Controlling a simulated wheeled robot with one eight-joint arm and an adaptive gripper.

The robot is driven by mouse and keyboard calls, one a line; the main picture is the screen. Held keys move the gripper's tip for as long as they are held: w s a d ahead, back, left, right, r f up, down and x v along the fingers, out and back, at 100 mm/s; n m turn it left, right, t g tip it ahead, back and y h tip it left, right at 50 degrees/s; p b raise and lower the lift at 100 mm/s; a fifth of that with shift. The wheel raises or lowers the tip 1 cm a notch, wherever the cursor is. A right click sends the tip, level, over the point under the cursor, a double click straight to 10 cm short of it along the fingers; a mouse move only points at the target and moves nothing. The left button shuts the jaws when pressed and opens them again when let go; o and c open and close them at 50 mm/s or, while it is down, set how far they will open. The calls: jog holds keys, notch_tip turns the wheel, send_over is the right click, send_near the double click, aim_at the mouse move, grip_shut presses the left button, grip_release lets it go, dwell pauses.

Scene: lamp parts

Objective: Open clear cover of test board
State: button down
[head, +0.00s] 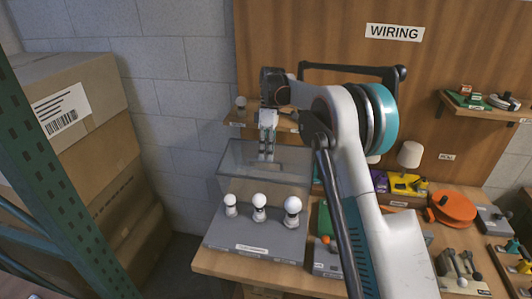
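The test board (255,238) is a grey slab with a white label at the front left of the workbench. Three white bulbs stand in a row on it: left (230,204), middle (259,206) and right (292,211). The clear cover (236,165) is a see-through box with grey edges. It shows behind and above the bulbs, tilted up at the board's rear, and the bulbs look uncovered. My gripper (266,157) points down at the cover, its fingers overlapping the cover in the picture. The fingers are close together; whether they touch or grip the cover cannot be told.
My arm hides part of the bench's middle. To its right are a yellow block (405,184) with a white lamp shade (410,154), an orange disc (453,207) and grey fixtures. Cardboard boxes (75,110) and a green rack post (62,180) stand left. A wooden wall panel (270,40) rises behind.

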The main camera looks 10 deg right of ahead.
aim_at(268, 165)
jog(key=shift+w+d+f, duration=0.1)
jog(key=shift+d+f, duration=0.1)
jog(key=shift+f, duration=0.3)
jog(key=shift+w+d+f, duration=0.1)
jog(key=shift+d+f, duration=0.1)
jog(key=shift+f, duration=0.25)
jog(key=c, duration=1.9)
grip_release()
jog(key=shift+o, duration=1.1)
jog(key=shift+w+f, duration=0.25)
jog(key=shift+w+d+f, duration=0.15)
jog(key=shift+w+f, duration=0.1)
jog(key=shift+w, duration=0.25)
jog(key=shift+s+a+r, duration=0.2)
jog(key=shift+s+r, duration=0.3)
jog(key=shift+w+r, duration=0.4)
jog(key=v, duration=1)
jog(key=shift+w+d+r, duration=0.15)
jog(key=shift+d+r, duration=0.1)
jog(key=shift+r, duration=0.05)
